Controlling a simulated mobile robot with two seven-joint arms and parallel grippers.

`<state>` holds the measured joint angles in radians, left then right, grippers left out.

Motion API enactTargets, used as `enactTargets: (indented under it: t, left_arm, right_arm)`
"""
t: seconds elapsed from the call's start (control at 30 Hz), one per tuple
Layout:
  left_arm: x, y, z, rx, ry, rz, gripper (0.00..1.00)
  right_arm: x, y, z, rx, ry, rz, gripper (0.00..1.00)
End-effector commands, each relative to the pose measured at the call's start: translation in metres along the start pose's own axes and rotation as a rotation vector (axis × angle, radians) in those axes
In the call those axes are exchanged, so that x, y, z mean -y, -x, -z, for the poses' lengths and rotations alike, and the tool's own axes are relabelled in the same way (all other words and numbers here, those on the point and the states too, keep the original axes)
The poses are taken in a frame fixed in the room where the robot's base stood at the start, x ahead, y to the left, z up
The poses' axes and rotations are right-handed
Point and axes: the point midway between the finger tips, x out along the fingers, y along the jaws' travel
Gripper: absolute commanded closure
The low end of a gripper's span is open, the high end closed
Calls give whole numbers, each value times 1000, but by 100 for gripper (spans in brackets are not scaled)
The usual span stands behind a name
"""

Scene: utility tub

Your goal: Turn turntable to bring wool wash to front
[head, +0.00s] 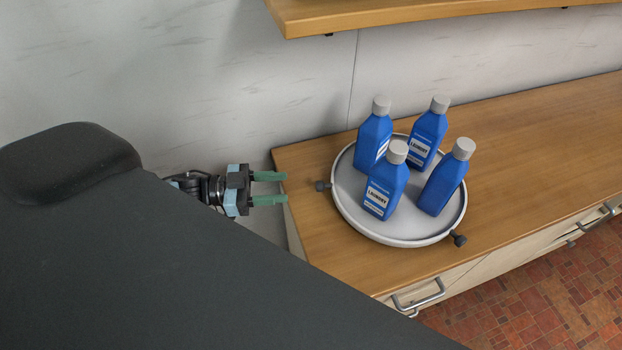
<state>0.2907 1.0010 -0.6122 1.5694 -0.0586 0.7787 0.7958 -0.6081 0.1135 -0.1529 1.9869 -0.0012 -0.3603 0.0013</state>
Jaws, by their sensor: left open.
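A round white turntable (345,212) with a raised rim sits on the left end of the wooden counter. Several blue bottles with grey caps stand upright on it, such as the front one (386,182) and the right one (446,178). Their labels are too small to tell which is the wool wash. Dark knobs stick out from the rim at the left (322,186) and at the front right (459,240). My left gripper (287,188) is open and empty, left of the turntable at the counter's left edge, apart from the left knob. My right gripper does not show.
The wooden counter (540,140) is clear to the right of the turntable. A wooden shelf (400,12) hangs above at the back wall. Drawers with metal handles (418,297) are below the counter front. A large dark part of my own body covers the lower left.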

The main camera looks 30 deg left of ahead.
Motion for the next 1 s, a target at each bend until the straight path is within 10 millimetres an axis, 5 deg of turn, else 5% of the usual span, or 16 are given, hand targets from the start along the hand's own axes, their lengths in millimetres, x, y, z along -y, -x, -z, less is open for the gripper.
enactTargets:
  t: [0.6, 1.0]
  left_arm:
    - [0, -72, 2, -4, -3, 1, 56]
    - [0, -78, 0, -1, -1, 1, 57]
  right_arm:
    - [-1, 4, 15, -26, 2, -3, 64]
    - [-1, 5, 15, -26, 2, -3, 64]
